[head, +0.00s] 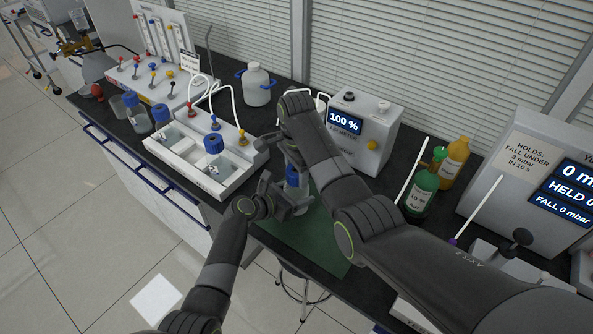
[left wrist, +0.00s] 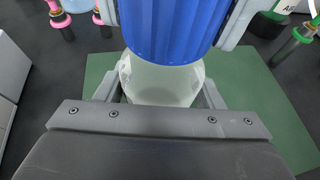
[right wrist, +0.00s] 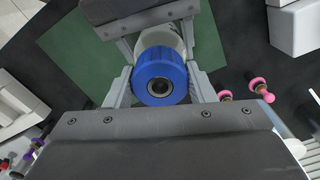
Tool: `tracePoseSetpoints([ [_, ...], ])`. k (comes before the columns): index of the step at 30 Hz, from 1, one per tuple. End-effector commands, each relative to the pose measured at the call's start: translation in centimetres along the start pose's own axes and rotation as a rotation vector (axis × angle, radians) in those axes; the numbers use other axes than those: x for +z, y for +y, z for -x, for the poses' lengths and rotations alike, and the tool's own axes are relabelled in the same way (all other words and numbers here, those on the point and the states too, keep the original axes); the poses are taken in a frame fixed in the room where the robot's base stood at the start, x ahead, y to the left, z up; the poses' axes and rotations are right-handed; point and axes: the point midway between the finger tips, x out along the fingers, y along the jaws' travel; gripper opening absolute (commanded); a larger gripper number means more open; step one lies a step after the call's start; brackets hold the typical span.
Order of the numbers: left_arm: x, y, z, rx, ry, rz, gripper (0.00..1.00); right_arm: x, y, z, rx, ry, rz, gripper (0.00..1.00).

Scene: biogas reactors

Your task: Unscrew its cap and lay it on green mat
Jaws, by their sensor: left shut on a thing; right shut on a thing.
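A clear bottle (left wrist: 160,82) with a ribbed blue cap (left wrist: 168,25) stands upright over the green mat (head: 315,240). My left gripper (left wrist: 160,95) is shut on the bottle's body, below the cap. My right gripper (right wrist: 160,80) is shut on the blue cap, its fingers on either side; the cap's top with a round metal centre faces the right wrist camera. The cap is still at the bottle's neck; I cannot tell how far it is turned. In the head view the bottle (head: 292,178) is partly hidden by my arms. The mat's front part is bare.
A white reactor tray (head: 190,165) with blue-capped bottles stands left of my grippers. An air meter box (head: 358,130) is behind. A green bottle (head: 421,190) and a yellow bottle (head: 453,158) stand to the right. A white jug (head: 257,85) stands at the back.

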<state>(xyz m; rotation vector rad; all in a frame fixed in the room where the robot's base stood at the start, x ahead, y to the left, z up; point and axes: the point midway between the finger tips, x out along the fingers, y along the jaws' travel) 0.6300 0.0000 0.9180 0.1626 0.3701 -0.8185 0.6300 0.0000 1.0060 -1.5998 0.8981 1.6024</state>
Motion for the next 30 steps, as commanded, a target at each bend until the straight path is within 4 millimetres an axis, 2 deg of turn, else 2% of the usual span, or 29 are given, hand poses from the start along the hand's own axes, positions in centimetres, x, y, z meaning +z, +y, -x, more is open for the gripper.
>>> tracePoseSetpoints([
  [30, -0.06, -0.02, 0.03, -0.001, 0.001, -0.001, 0.00, -0.16, -0.09, 0.23, 0.000, 0.007, 1.686, 0.22],
])
